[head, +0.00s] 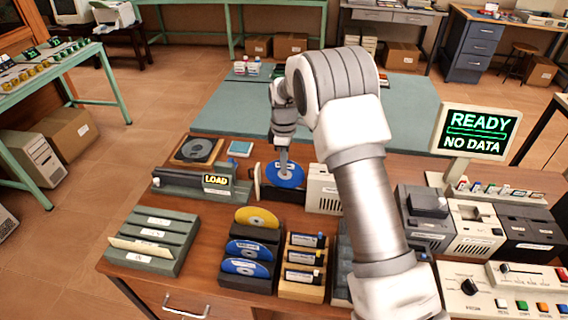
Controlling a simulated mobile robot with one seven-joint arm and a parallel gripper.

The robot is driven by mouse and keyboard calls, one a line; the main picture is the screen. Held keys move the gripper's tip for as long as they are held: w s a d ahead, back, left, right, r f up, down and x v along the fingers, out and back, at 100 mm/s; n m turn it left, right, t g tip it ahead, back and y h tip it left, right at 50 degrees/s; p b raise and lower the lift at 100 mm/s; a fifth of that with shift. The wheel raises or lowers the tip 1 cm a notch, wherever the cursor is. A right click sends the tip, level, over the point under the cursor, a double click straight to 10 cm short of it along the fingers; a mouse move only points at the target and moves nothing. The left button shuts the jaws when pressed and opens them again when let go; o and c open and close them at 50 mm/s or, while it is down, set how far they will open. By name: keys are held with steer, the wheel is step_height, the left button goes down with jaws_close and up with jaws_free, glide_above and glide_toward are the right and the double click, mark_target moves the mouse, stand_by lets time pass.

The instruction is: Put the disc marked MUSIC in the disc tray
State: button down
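My gripper (284,170) points down over the back middle of the wooden table. Its narrow fingers are shut on a blue disc (295,181) with a pale label, its face turned toward the camera. The label is too small to read. To the left are a flat tray with a dark grey round recess (198,150) and, in front of it, a grey unit with a lit LOAD sign (216,182). I cannot tell for sure which is the disc tray. A dark rack (262,284) holds a yellow disc (257,217) and two blue discs (248,248), their labels unreadable.
A grey-green slotted holder (150,240) stands front left, and a wooden rack of cartridges (303,265) beside the disc rack. A white box (322,190) stands just right of the held disc. Drives (475,228) and a READY NO DATA screen (478,132) are at the right.

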steer(key=shift+f+b, duration=1.4)
steer(key=shift+f, duration=1)
steer(key=c, duration=1)
jaws_free()
steer(key=shift+r+p, duration=2.35)
steer(key=shift+r, duration=1.7)
